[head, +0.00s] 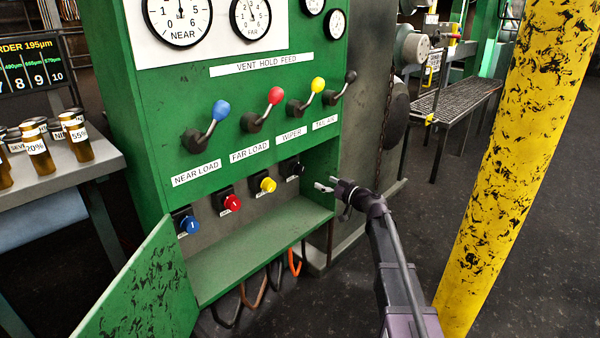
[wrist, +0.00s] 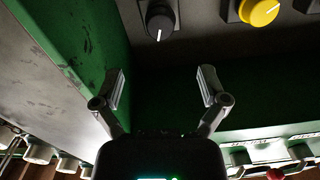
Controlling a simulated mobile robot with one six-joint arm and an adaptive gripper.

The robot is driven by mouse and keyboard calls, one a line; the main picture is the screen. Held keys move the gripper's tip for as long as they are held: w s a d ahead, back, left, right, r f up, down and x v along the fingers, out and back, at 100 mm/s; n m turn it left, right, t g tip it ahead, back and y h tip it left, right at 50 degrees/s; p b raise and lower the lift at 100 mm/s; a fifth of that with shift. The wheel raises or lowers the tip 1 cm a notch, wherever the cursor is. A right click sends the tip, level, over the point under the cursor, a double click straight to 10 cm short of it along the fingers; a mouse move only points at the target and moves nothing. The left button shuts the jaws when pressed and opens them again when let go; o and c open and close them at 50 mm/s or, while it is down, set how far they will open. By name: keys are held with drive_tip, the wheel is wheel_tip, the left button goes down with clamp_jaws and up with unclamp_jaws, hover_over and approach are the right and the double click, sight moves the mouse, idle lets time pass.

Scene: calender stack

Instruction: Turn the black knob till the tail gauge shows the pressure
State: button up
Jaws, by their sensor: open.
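The black knob (head: 293,168) is the rightmost of the row in the open lower compartment of the green cabinet. It also shows at the top of the wrist view (wrist: 160,18), its white mark pointing down toward my gripper. My gripper (head: 325,187) is open and empty, just right of the knob in the head view. In the wrist view its two fingers (wrist: 163,88) stand apart, short of the knob and not touching it. Two small gauges sit at the top right, one cut off (head: 313,4) and one whole (head: 336,24); I cannot tell which is the tail gauge or read it.
A yellow knob (head: 267,184) is the black knob's neighbour, with red (head: 232,202) and blue (head: 189,224) knobs further left. Levers, including the black-tipped TAIL AIR lever (head: 343,84), project above. The compartment's green side wall (wrist: 75,50) is close beside my gripper. A yellow post (head: 520,150) stands right.

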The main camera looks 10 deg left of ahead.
sight(302, 172)
drive_tip(key=x, duration=1.1)
drive_tip(key=shift+w, duration=0.1)
drive_tip(key=c, duration=1.1)
